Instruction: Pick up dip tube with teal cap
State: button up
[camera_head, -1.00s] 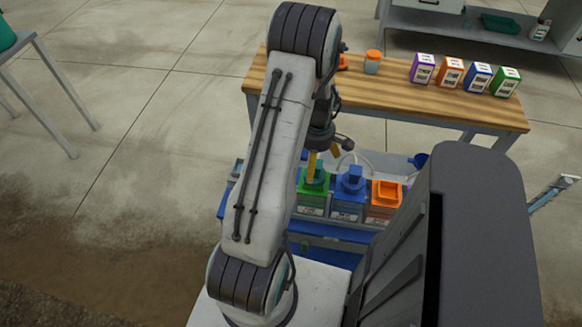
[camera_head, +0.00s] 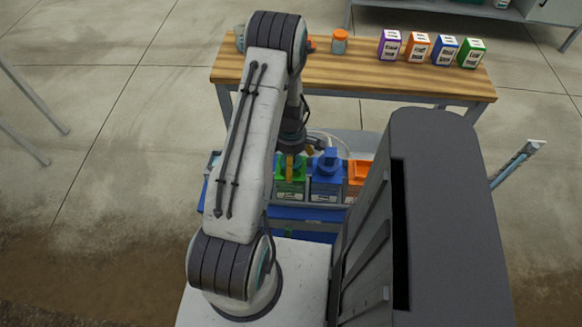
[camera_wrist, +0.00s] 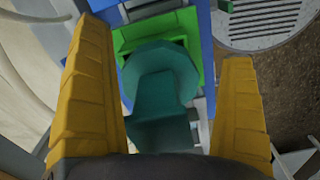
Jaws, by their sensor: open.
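The teal cap (camera_wrist: 162,85) of the dip tube shows in the wrist view, seated on the green container (camera_wrist: 192,35). Its tube is hidden from sight. My gripper (camera_wrist: 165,85) is open, with one yellow finger on each side of the teal cap. I see a gap between each finger and the cap in this view; the height difference is hard to judge. In the head view my gripper (camera_head: 291,165) hangs over the green container (camera_head: 291,188), and my arm hides most of the cap there.
A blue container (camera_head: 327,182) with a blue cap and an orange container (camera_head: 357,175) stand close to the right of the green one. The wooden bench (camera_head: 375,80) behind carries several coloured boxes and an orange-lidded jar (camera_head: 340,42). Floor at left is clear.

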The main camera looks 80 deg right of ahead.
jog(key=shift+f, duration=0.1)
jog(key=c, duration=1.4)
